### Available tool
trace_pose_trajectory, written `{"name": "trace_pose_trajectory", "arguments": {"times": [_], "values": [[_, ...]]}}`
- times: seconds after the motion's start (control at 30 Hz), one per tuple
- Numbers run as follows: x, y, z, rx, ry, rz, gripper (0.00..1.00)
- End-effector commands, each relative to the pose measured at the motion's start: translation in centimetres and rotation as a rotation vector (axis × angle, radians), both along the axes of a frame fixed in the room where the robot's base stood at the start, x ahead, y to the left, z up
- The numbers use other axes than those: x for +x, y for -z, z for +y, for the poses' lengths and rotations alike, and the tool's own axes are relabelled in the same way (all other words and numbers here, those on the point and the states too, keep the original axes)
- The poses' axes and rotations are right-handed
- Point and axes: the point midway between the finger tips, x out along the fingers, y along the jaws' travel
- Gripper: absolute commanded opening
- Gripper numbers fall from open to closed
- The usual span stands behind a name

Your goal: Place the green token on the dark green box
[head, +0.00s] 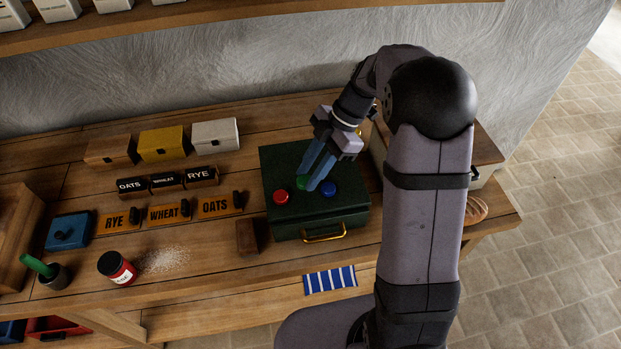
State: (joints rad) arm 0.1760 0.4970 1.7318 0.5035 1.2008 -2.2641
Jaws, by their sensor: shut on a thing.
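The dark green box (318,221) stands on the wooden bench with its lid shut and a brass handle on its front. The green token (302,182) is between the fingertips of my gripper (312,178), over the box lid. My gripper points down and is shut on the token. I cannot tell whether the token touches the lid. A red token (281,197) lies on the lid to the left, and a blue token (328,188) lies to the right, close to my fingers. My fingers hide part of the green token.
Left of the box are labelled blocks (168,214) and small boxes (162,144) in several colours. A wooden block (247,238) stands just left of the green box. A red jar (117,268) is near spilled grains. A striped cloth (330,280) hangs at the front edge.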

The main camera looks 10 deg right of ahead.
Motion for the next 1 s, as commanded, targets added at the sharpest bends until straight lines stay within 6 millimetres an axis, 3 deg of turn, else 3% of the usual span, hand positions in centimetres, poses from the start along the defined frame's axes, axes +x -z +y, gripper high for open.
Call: {"name": "trace_pose_trajectory", "arguments": {"times": [0.3,0.6,1.0], "values": [[0.0,1.1,0.0,0.001,0.002,0.001,0.07],[0.0,4.2,0.0,0.000,0.001,0.002,0.07],[0.0,4.8,0.0,0.000,0.002,-0.001,0.07]]}}
